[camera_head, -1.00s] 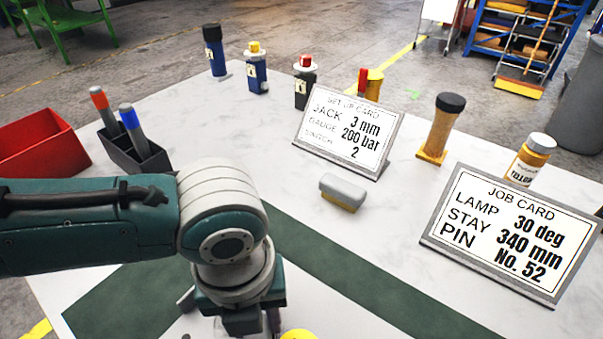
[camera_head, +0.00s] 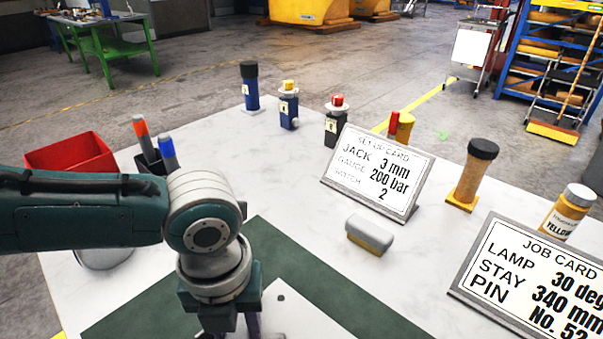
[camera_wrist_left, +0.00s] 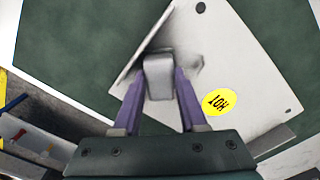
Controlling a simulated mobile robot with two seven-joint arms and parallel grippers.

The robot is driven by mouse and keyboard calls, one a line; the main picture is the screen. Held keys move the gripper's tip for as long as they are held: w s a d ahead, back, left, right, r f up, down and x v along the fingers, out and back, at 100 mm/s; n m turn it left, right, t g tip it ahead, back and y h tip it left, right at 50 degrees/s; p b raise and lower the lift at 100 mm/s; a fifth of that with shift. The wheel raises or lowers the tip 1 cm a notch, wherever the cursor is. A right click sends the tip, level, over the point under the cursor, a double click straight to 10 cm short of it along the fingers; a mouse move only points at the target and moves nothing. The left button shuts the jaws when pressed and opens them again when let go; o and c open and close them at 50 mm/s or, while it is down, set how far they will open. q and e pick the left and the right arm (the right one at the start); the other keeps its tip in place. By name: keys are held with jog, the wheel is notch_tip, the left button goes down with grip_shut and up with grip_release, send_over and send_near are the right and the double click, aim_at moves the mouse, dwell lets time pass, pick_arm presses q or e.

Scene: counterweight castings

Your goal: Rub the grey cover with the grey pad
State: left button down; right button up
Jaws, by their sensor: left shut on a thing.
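My left gripper (camera_head: 236,328) reaches down over the grey cover (camera_head: 295,312), at the bottom of the head view. In the left wrist view, its purple fingers are shut on a small light-grey block (camera_wrist_left: 158,78), which looks like the grey pad. The pad is over the cover (camera_wrist_left: 235,65), near one edge; I cannot tell whether it touches. The cover is a pale flat plate with corner holes, a yellow round sticker (camera_wrist_left: 219,102) and a dark smudge or shadow beside the pad. The fingertips are cut off in the head view. My right gripper is not in view.
The cover lies on a dark green mat (camera_head: 340,300). Another grey-topped block with a tan underside (camera_head: 369,235) lies on the white table. Two cards (camera_head: 378,172) (camera_head: 535,280), several bottles, a pen holder (camera_head: 150,160) and a red bin (camera_head: 82,153) stand around.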

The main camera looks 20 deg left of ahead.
aim_at(238, 331)
pick_arm(q)
notch_tip(238, 331, up, 6)
jog(key=p, duration=0.6)
jog(key=shift+r, duration=0.1)
notch_tip(238, 331, up, 3)
jog(key=p, duration=0.3)
dwell(0.5)
